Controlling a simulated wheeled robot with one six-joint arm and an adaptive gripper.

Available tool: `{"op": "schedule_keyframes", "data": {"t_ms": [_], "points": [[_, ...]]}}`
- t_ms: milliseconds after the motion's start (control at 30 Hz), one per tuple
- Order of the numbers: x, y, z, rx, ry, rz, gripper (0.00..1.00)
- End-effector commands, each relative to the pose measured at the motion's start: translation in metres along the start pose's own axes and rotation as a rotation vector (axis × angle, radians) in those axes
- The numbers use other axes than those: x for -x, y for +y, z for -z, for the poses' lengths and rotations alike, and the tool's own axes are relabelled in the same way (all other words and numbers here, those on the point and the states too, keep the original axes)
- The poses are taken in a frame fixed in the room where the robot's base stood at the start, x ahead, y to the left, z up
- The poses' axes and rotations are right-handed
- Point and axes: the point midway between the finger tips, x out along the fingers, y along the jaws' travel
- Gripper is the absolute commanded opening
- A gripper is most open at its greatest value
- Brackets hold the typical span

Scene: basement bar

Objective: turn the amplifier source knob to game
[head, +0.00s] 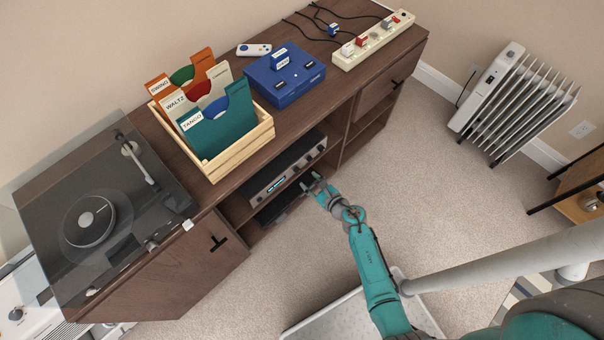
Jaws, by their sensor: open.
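The amplifier (292,167) sits in the open upper shelf of the brown cabinet. It has a silver front with a small lit blue display. Small round controls show along its front, but the source knob and its setting are too small to make out. My gripper (312,180) is open, with its fingers pointing toward the cabinet, just in front of the amplifier's lower right part. I see nothing between the fingers. I cannot tell whether a fingertip touches the amplifier.
A dark device (276,208) lies below the amplifier. On the cabinet top (222,186) stand a turntable (95,215), a wooden record crate (240,145), a blue game console (285,78) and a power strip (372,40). A white radiator (515,100) stands right. Carpet between is clear.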

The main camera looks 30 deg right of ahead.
Motion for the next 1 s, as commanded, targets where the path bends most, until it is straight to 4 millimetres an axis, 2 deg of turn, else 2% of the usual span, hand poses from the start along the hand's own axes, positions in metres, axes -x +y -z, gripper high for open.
{"op": "schedule_keyframes", "data": {"t_ms": [100, 333, 500, 800, 867, 1000], "points": [[-0.022, 0.0, -0.001, 0.0, -0.001, -0.002, 0.47], [-0.05, 0.0, -0.001, -0.003, -0.001, -0.001, 0.47], [-0.059, 0.001, 0.0, -0.002, 0.0, 0.0, 0.47], [-0.06, 0.0, 0.0, -0.002, 0.0, 0.001, 0.47], [-0.06, 0.0, 0.0, -0.002, 0.0, 0.001, 0.35], [-0.06, 0.0, 0.0, -0.002, 0.0, 0.001, 0.0]]}}
